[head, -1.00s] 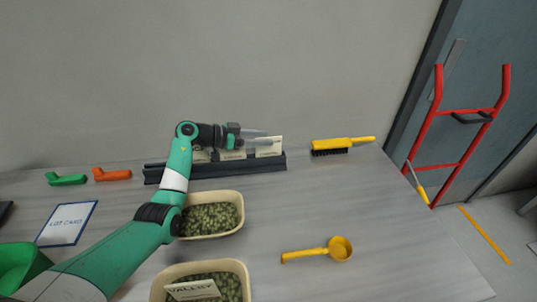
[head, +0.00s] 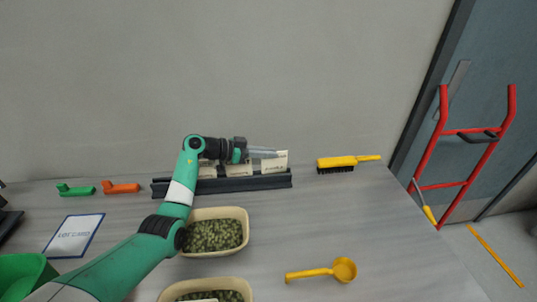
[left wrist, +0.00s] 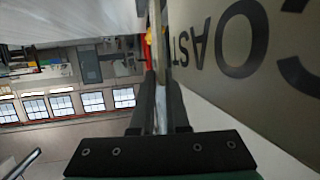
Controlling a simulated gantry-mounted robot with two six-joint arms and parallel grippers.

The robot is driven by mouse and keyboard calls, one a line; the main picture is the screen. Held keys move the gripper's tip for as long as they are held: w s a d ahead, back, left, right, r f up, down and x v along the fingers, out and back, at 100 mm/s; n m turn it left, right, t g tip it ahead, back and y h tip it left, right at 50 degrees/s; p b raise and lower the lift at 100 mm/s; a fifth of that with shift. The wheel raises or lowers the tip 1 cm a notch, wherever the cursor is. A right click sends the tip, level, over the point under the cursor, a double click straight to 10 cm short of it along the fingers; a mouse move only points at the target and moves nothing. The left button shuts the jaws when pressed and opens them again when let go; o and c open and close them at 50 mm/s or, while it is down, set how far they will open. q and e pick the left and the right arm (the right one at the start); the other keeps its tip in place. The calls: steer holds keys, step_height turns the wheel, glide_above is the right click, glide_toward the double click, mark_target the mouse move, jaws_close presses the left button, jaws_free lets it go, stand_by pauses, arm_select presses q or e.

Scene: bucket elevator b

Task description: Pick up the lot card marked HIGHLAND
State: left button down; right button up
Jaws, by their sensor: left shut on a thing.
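A dark rack (head: 225,184) stands along the back of the table and holds several pale lot cards. My left gripper (head: 268,153) is at the top of the rightmost card (head: 279,164) and is shut on it. The print on that card is too small to read in the head view. In the left wrist view, my left gripper (left wrist: 161,105) has its fingers close together on a thin card seen edge-on, its face hidden. A card with upside-down letters reading COAST (left wrist: 235,45) stands close beside the fingers. My right gripper is not in view.
Two tubs of green pellets (head: 246,221) stand in front of the rack, near my left arm. A yellow scoop (head: 343,269), a yellow brush (head: 345,162), green and orange tools (head: 121,188), and a framed LOT CARD sheet (head: 73,236) lie about.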

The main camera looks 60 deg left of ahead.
arm_select(q)
steer(key=s+d+r+p, duration=0.8)
steer(key=s+r+p, duration=0.3)
steer(key=shift+d+r, duration=0.35)
steer(key=shift+r, duration=0.05)
